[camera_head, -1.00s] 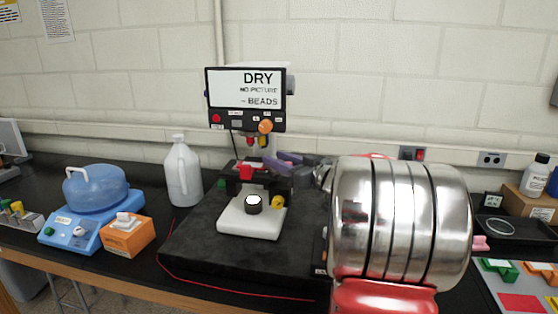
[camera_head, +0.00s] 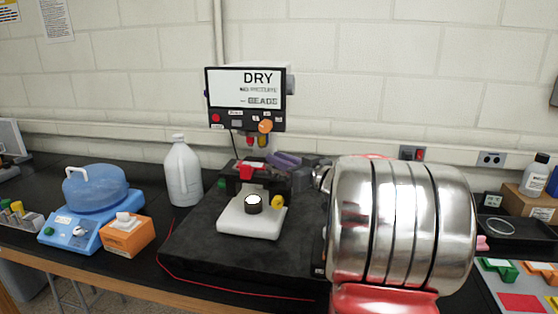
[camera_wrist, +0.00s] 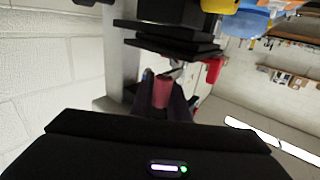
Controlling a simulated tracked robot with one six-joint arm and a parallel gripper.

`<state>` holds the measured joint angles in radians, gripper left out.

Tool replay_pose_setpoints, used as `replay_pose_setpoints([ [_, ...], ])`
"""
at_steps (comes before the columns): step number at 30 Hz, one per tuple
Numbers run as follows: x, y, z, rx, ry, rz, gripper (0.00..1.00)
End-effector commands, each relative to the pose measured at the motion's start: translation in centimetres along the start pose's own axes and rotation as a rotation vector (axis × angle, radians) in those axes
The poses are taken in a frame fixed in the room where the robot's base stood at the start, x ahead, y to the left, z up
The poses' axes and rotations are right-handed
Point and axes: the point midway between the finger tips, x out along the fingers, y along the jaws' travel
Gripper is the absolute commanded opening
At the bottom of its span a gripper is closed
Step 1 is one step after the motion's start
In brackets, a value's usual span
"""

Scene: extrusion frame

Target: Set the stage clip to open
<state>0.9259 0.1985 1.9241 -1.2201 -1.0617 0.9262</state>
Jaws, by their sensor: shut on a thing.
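The microscope (camera_head: 250,218) has a white base, a black stage and a screen on top. A red part (camera_head: 246,172) sits at the front of the stage, with a pale strip beside it. My gripper (camera_head: 277,161), with purple fingers, reaches the right side of the stage from the right. In the wrist view, my gripper (camera_wrist: 164,84) is shut on a reddish-pink piece, which appears to be the stage clip (camera_wrist: 162,93), just beside the black stage plates (camera_wrist: 165,40). A separate red part (camera_wrist: 213,70) shows to the right there. The clip's pivot and exact angle are hidden.
A white jug (camera_head: 184,175) stands left of the dark mat (camera_head: 200,250). An orange box (camera_head: 127,235) and a blue device with a tub (camera_head: 85,220) stand further left. My metal arm blocks the mat's right side. A tray (camera_head: 500,228) lies far right.

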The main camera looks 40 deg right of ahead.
Motion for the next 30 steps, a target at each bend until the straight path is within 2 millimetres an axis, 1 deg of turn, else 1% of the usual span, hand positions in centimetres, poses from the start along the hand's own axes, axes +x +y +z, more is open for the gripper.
replay_pose_setpoints([
  [30, -0.90, -0.27, -0.04, 0.002, 0.000, 0.393, 0.00],
])
